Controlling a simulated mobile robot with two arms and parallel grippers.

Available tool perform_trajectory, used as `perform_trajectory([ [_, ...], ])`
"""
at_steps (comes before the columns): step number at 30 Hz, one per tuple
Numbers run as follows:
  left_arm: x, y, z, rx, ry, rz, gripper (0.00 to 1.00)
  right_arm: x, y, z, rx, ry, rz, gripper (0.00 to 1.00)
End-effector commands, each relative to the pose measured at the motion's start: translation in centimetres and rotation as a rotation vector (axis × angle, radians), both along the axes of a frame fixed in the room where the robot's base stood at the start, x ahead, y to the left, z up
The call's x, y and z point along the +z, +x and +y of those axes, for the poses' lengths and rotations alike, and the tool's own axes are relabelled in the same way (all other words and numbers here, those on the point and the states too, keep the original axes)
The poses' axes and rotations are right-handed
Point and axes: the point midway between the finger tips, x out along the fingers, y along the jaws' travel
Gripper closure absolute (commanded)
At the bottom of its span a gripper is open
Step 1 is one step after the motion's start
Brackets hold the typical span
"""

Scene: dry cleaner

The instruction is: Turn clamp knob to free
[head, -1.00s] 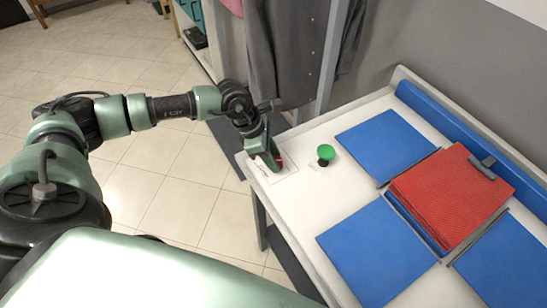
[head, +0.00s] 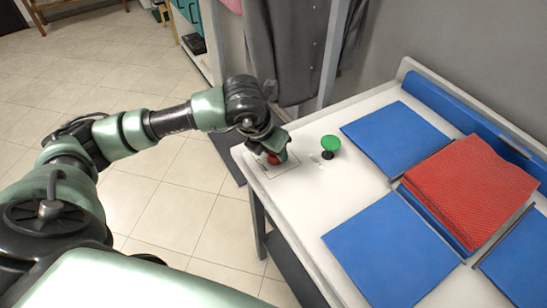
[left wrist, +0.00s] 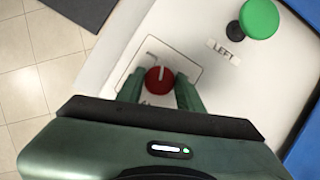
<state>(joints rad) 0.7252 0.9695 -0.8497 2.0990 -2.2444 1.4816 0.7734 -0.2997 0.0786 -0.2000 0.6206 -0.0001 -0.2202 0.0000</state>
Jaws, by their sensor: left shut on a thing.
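The red clamp knob (left wrist: 159,80) sits on a white plate (left wrist: 186,66) on the table's near left corner. A pale pointer line on the knob points up in the left wrist view, toward small lettering too small to read. My left gripper (left wrist: 159,93) is shut on the knob, one green finger on each side. In the head view my left gripper (head: 275,157) reaches down over the plate, and a bit of the red knob (head: 273,159) shows between the fingers. My right gripper is not in view.
Blue panels (head: 390,245) surround a stack of red cloth (head: 468,185) on the white table (head: 300,225). Dark garments (head: 295,45) hang behind.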

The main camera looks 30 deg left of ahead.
Motion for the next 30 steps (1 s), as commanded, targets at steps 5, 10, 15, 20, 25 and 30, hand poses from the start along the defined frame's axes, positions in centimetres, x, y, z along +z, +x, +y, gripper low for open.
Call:
perform_trajectory([
  [5, -0.4, 0.1, -0.2, 0.146, -0.001, -0.002, 1.0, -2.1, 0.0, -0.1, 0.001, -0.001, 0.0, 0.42],
  [10, -0.2, 0.1, -0.2, 0.26, -0.001, -0.002, 1.0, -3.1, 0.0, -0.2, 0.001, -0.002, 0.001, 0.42],
  [15, -0.1, 0.0, -0.3, 0.339, -0.002, 0.0, 1.0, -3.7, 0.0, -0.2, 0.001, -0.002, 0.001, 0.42],
  [20, -0.1, 0.0, -0.3, 0.383, -0.001, 0.001, 1.0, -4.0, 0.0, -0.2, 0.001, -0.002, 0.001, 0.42],
  [25, 0.0, 0.0, -0.2, 0.403, 0.0, 0.002, 1.0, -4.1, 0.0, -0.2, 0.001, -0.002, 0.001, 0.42],
  [30, 0.0, 0.0, -0.2, 0.406, 0.0, 0.003, 1.0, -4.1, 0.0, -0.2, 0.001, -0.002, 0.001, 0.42],
])
